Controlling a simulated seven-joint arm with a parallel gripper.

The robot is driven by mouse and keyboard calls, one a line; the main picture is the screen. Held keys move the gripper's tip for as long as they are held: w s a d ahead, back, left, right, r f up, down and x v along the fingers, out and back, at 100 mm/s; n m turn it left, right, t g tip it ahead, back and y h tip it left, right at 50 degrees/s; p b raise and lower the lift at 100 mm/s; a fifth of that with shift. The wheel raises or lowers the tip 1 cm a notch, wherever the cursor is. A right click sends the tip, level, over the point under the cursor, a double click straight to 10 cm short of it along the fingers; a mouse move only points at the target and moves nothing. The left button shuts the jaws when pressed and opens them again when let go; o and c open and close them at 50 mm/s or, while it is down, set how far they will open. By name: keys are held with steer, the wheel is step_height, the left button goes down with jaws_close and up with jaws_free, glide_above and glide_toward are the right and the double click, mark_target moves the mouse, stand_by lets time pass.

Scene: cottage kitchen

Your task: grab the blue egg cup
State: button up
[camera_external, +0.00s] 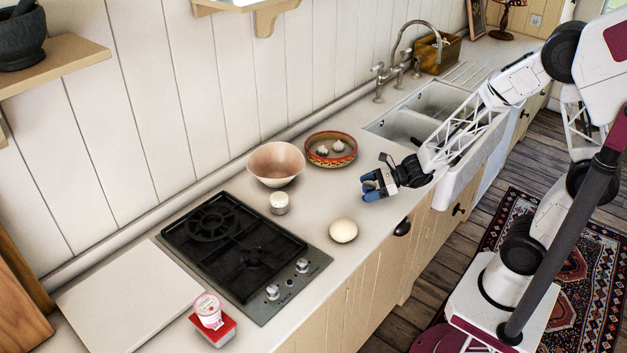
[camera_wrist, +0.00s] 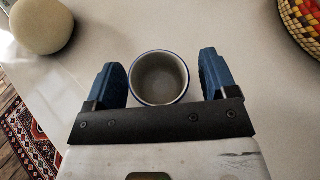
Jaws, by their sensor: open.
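The egg cup (camera_wrist: 159,77), round with a blue rim and a greyish inside, stands upright in the wrist view, seen from above. My gripper (camera_wrist: 161,66) is open, with one blue finger on each side of the cup. A narrow gap shows on both sides, and the cup is not gripped. In the external view my gripper (camera_external: 369,185) is low over the counter near its front edge. The cup cannot be told apart from the blue fingers there.
Behind are a pink bowl (camera_external: 276,164) and a patterned basket (camera_external: 331,161) holding garlic. A black hob (camera_external: 236,250) lies left, the sink (camera_external: 408,124) right. Counter around my gripper is clear.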

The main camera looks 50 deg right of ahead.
steer(key=c, duration=1)
steer(key=shift+r, duration=0.1)
steer(key=shift+r, duration=0.8)
step_height(320, 180, up, 2)
steer(key=shift+s, duration=0.1)
steer(key=s+d, duration=0.1)
steer(key=s, duration=0.6)
steer(key=s+d+r, duration=0.1)
steer(key=s+d, duration=0.1)
steer(key=s, duration=0.6)
steer(key=shift+s+d, duration=0.2)
steer(key=shift+d, duration=0.1)
steer(key=shift+r, duration=0.1)
